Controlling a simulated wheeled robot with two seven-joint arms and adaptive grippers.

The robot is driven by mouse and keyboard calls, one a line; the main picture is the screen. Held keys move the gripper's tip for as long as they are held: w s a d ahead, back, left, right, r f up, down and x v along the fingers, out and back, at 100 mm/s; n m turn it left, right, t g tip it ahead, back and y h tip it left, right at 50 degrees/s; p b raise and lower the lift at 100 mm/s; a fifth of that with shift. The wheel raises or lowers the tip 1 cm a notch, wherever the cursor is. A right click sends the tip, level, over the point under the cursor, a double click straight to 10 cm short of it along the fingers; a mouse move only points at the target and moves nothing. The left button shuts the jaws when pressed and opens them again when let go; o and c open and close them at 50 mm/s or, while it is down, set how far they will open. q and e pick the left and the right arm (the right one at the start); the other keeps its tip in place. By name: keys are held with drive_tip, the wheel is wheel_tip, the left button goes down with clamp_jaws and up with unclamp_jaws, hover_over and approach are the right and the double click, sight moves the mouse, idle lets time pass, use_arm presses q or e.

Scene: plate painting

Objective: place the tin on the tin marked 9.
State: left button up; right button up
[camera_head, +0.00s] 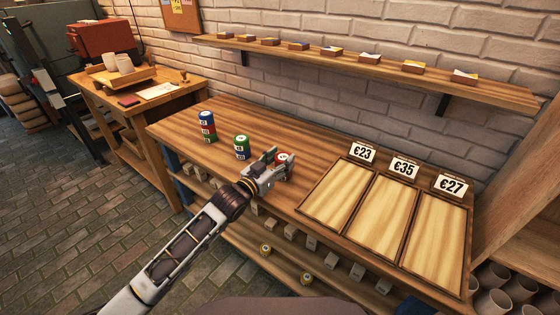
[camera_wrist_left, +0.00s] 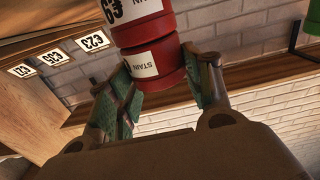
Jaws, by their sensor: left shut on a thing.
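My left gripper (camera_head: 272,162) is shut on a red tin (camera_wrist_left: 157,65) labelled STAIN, which sits between its fingers in the left wrist view, where the scene appears upside down. A second red tin (camera_wrist_left: 135,20) is directly under the held one, and the two look in contact. Its white label shows part of a large number, cut by the frame edge, that could be a 9. In the head view a red tin (camera_head: 283,157) shows at the fingertips, over the bench; the lower tin is mostly hidden there. My right gripper is out of view.
Left of the gripper stand a blue, red and green stack (camera_head: 207,127) and a green and blue stack (camera_head: 242,147). Three wooden trays (camera_head: 335,197) with price cards fill the bench's right side. A wall shelf (camera_head: 380,70) runs above the bench (camera_head: 300,135).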

use_arm(q)
drive_tip(key=o, duration=0.7)
drive_tip(key=shift+f, duration=0.1)
drive_tip(key=o, duration=0.4)
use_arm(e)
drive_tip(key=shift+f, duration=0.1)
use_arm(q)
drive_tip(key=shift+r, duration=0.2)
